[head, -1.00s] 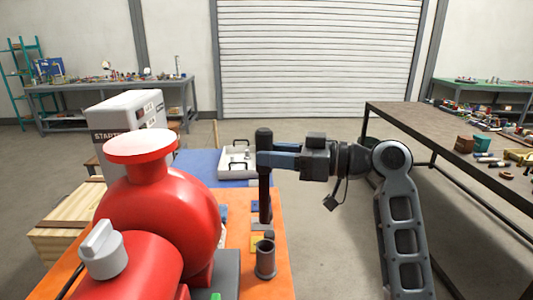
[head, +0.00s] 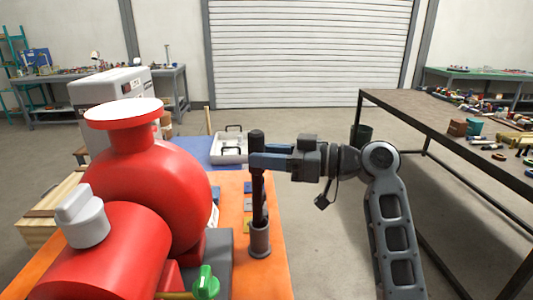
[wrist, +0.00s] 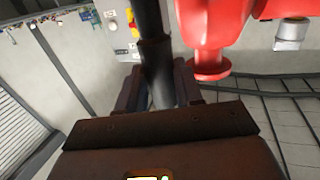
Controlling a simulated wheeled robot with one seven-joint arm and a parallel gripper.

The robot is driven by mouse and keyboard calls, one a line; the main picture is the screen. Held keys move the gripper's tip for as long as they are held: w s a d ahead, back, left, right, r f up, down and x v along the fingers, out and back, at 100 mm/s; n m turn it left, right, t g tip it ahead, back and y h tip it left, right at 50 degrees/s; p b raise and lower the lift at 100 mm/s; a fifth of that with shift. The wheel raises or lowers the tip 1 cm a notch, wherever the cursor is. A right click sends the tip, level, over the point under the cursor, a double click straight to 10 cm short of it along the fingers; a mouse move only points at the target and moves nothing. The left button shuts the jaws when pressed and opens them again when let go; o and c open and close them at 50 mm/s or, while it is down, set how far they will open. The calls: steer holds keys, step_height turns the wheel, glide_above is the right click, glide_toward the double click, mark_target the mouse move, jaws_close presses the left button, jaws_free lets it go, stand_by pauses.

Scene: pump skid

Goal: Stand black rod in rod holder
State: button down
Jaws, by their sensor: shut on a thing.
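The black rod (head: 258,190) is upright, and my gripper (head: 259,161) is shut on its upper part, below the thicker top end. The rod holder (head: 260,240) is a dark grey upright tube on the orange bench top. The rod's lower end meets the holder's mouth in the head view; I cannot tell how far inside it is. In the wrist view the rod (wrist: 156,55) runs between the fingers of my gripper (wrist: 158,85); its lower end and the holder are hidden there.
A big red pump (head: 165,190) stands close left of the holder, with a green-handled valve (head: 205,283) in front. A white tray (head: 231,146) sits on the blue surface behind. A dark workbench (head: 450,135) is at right, with open floor between.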

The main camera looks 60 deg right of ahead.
steer(key=shift+f+b, duration=2.75)
steer(key=shift+f, duration=0.2)
steer(key=c, duration=0.7)
jaws_free()
steer(key=shift+o, duration=0.2)
steer(key=b+v, duration=0.1)
steer(key=v, duration=0.6)
steer(key=shift+s+d, duration=0.15)
steer(key=shift+s, duration=0.2)
